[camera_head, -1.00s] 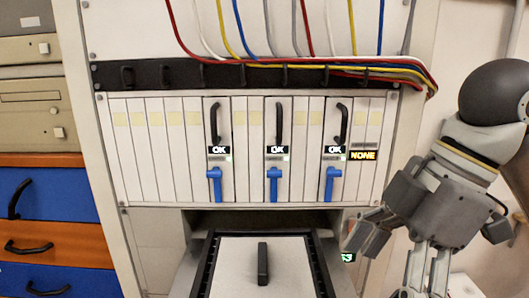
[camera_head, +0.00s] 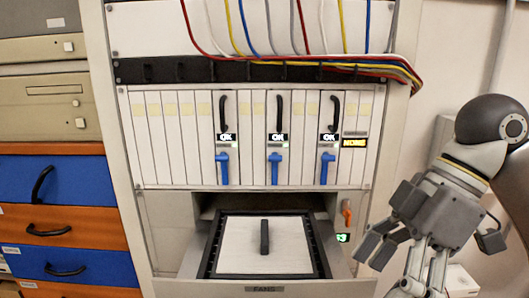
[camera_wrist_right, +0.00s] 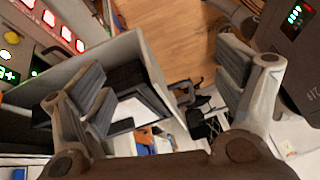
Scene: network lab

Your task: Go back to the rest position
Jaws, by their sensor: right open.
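My right gripper (camera_head: 430,252) is in the lower right of the head view, in front of the wall beside the rack. It is open. In the right wrist view its two fingers (camera_wrist_right: 160,85) stand wide apart with nothing held between them. My left gripper is not in view. The rack (camera_head: 255,201) stands ahead, with a row of narrow modules; three have black handles and blue levers. Below them, the fan drawer (camera_head: 265,289) is pulled out, holding a pale panel (camera_head: 284,256) with a black handle. My gripper is right of this drawer, apart from it in the head view.
A cabinet with blue and orange drawers (camera_head: 95,266) stands at the left, with beige equipment (camera_head: 42,103) on top. Coloured cables (camera_head: 330,63) hang across the rack. An orange lever (camera_head: 347,212) is right of the drawer opening. Bare wooden floor (camera_wrist_right: 170,40) shows in the wrist view.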

